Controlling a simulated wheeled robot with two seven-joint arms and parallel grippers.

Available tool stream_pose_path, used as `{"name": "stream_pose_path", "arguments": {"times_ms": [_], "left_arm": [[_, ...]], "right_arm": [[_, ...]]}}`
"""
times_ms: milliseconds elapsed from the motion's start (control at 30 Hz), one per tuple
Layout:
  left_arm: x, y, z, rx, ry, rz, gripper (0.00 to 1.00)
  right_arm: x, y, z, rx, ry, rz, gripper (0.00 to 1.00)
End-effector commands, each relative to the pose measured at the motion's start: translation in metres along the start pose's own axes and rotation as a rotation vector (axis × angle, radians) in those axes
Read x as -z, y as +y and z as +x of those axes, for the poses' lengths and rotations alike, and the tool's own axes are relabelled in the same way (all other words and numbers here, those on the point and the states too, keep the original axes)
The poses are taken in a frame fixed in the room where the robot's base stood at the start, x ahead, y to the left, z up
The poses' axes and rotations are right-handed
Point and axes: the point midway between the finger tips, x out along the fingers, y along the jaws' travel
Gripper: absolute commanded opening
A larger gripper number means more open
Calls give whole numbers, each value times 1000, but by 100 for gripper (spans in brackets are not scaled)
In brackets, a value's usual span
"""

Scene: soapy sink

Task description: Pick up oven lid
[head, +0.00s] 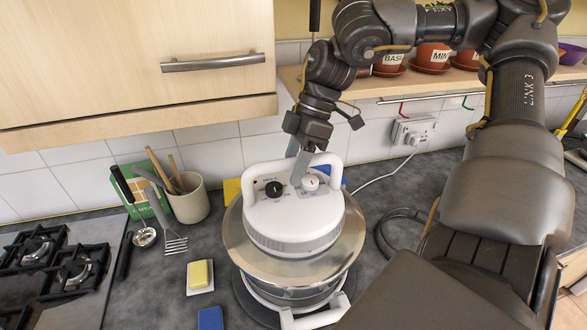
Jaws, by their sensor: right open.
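The oven lid (296,233) is white and round with a raised carrying handle, a black knob, a white knob and a wide metal-and-glass rim. It sits on the glass bowl of the oven (290,295), which stands on the worktop in the middle of the view. My right gripper (300,172) reaches down from above with open fingers at the lid's handle, close to the white knob. I cannot tell whether a finger touches the handle. Part of the handle is hidden behind the fingers. My left gripper is not in view.
A yellow sponge (200,275) and a blue one (210,318) lie near the oven. A wall cabinet (130,60) hangs upper left. A cable (385,178) runs to a wall socket.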

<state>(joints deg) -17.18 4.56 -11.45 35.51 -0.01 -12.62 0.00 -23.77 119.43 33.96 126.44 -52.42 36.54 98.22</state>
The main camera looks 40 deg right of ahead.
Motion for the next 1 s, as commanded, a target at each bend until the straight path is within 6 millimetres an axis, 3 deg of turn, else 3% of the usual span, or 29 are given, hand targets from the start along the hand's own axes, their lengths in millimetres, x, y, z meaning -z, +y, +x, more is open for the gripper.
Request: {"name": "stream_pose_path", "arguments": {"times_ms": [467,833,1000], "left_arm": [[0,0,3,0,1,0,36],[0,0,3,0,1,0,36],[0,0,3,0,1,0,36]], "right_arm": [[-1,0,2,0,0,0,48],[-1,1,2,-1,0,1,2],[-1,1,2,-1,0,1,0]]}}
